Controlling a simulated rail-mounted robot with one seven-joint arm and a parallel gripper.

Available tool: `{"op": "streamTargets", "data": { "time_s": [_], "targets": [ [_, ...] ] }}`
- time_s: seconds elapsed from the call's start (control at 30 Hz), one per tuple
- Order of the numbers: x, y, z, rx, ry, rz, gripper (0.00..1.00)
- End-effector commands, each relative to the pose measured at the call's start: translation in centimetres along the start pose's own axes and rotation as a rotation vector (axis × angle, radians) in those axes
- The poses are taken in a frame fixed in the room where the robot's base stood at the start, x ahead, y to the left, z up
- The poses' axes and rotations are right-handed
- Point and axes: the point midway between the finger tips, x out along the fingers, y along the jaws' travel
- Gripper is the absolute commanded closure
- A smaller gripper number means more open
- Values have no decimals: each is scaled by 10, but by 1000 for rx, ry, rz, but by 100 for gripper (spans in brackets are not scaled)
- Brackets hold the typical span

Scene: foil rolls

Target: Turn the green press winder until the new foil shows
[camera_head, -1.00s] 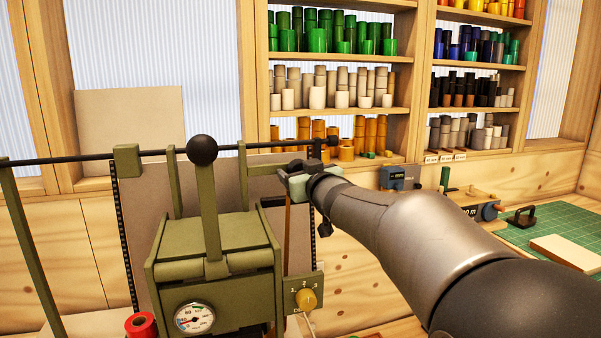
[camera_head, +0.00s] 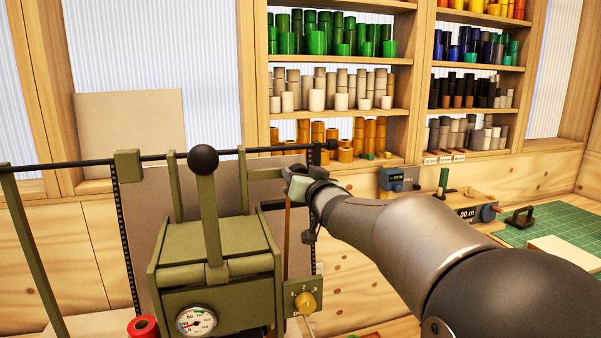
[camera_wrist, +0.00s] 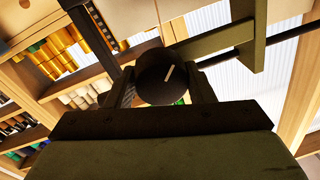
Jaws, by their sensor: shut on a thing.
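The green press (camera_head: 213,245) stands at the lower left in the head view, with a black ball-topped lever and a dial gauge (camera_head: 196,321). A dark rod (camera_head: 100,158) runs across its top. My gripper (camera_head: 297,180) is at the right end of the press frame and hides most of what it grips. In the wrist view a round black winder knob (camera_wrist: 163,77) with a pale line mark sits between the fingers, and my gripper (camera_wrist: 160,92) is shut on it. The pale line tilts to the right. A narrow brown strip (camera_head: 287,235) hangs below the gripper.
Shelves of foil rolls (camera_head: 330,90) stand behind, with green, white, gold and dark rolls. A yellow knob (camera_head: 306,302) is on the press's right side. A green cutting mat (camera_head: 560,232) lies at right.

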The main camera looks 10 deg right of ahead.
Motion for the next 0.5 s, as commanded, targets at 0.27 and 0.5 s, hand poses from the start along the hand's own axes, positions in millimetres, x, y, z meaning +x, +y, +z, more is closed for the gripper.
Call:
{"op": "streamTargets", "data": {
  "time_s": [0.27, 0.5],
  "targets": [
    [0, 0, 0, 264, 21, 4, 74],
    [0, 1, 1, 492, 41, 6, 74]
  ]
}}
